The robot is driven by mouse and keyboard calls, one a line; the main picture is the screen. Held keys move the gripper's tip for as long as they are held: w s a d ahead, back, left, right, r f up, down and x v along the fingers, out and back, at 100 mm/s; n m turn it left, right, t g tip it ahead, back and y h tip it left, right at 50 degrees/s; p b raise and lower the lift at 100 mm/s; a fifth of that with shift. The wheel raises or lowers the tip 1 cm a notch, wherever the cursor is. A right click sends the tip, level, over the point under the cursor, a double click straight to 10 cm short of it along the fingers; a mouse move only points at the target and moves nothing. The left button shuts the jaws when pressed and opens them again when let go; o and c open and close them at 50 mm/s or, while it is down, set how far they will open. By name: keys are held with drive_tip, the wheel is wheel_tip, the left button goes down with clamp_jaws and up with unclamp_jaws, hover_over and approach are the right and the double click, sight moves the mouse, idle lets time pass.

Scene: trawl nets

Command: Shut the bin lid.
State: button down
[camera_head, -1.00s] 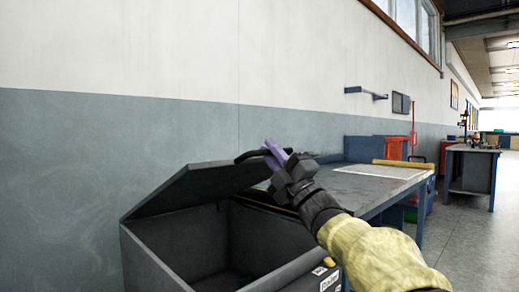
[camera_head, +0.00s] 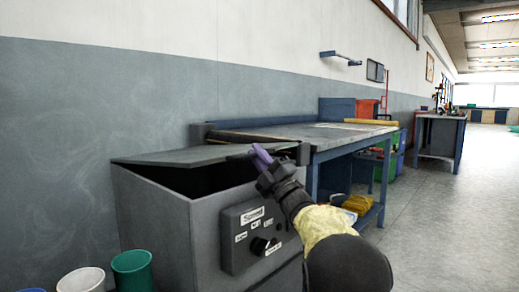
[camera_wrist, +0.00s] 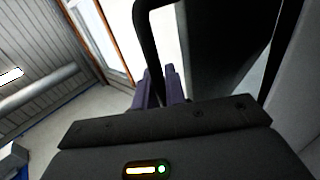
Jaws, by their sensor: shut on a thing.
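The grey bin (camera_head: 190,225) stands against the wall, with a labelled panel on its front. Its dark lid (camera_head: 185,156) is tilted low over the opening, with a narrow dark gap still showing beneath it. My gripper (camera_head: 260,155), with purple fingers, is at the lid's front right edge, shut on the lid handle. In the wrist view the purple fingers (camera_wrist: 160,85) are at the black handle bar (camera_wrist: 145,40), and the dark lid shows beside it. The exact contact of the fingertips is partly hidden.
A workbench (camera_head: 300,132) stands right behind the bin. Yellow material (camera_head: 357,204) lies on the bench's lower shelf. The floor (camera_head: 430,220) to the right is clear.

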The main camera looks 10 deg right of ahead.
drive_tip(key=shift+w+d+f, duration=0.1)
drive_tip(key=shift+d+f, duration=0.15)
drive_tip(key=shift+f, duration=0.2)
drive_tip(key=shift+a, duration=0.15)
drive_tip(key=c, duration=1.5)
unclamp_jaws()
drive_tip(key=shift+w, duration=0.1)
drive_tip(key=shift+c, duration=0.2)
drive_tip(key=p+v, duration=0.5)
drive_tip(key=v, duration=1.2)
drive_tip(key=shift+f, duration=0.2)
